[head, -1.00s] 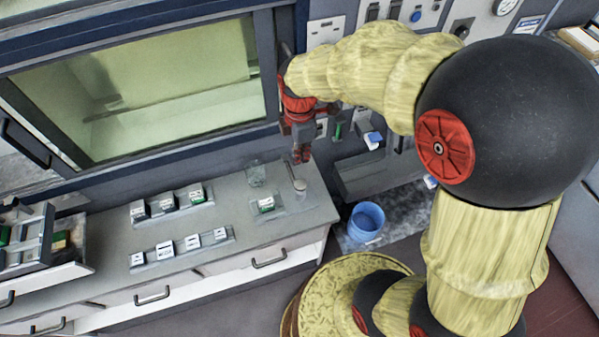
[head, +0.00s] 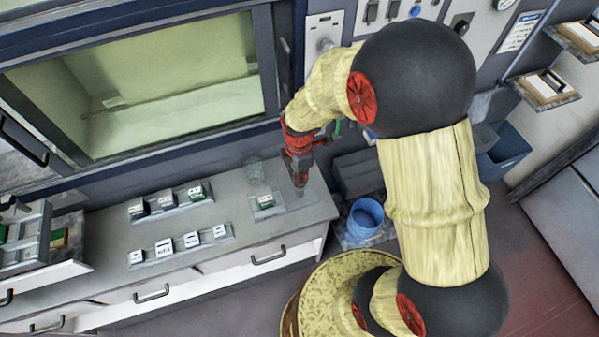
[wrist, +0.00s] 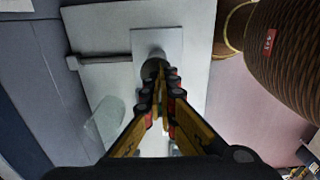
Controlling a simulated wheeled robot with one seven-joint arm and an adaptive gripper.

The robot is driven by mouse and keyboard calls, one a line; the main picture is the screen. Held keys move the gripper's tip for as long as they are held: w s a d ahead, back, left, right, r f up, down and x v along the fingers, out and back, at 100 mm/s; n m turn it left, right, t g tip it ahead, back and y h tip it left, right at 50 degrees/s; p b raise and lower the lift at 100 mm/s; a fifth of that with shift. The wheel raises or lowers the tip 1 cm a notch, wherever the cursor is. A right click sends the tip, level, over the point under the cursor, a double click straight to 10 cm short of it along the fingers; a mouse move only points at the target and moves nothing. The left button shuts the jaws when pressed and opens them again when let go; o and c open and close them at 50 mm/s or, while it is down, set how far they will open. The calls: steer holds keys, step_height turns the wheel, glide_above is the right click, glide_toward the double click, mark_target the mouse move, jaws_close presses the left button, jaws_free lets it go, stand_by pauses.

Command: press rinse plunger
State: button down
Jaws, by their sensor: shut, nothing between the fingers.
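The rinse plunger (wrist: 151,54) shows in the wrist view as a small grey round piece on a pale square plate (wrist: 187,45), just past my fingertips. My gripper (wrist: 160,78) is shut and empty, its fingertips over the plunger and overlapping it in this view. I cannot tell whether they touch it. In the head view my gripper (head: 299,184) points down at the right end of the grey counter (head: 235,215) and hides the plunger.
A clear glass (head: 256,172) stands left of my gripper, near a small holder (head: 266,203). Two rows of small labelled blocks (head: 192,240) lie farther left. A blue bucket (head: 365,218) stands right of the counter. The wall with a window (head: 150,90) rises behind.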

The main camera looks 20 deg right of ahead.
steer(key=shift+f+b, duration=0.85)
steer(key=shift+f, duration=0.65)
steer(key=shift+a+r+p, duration=0.1)
steer(key=shift+r+p, duration=0.4)
steer(key=shift+r, duration=0.05)
step_height(320, 180, up, 13)
steer(key=p, duration=0.2)
stand_by(0.3)
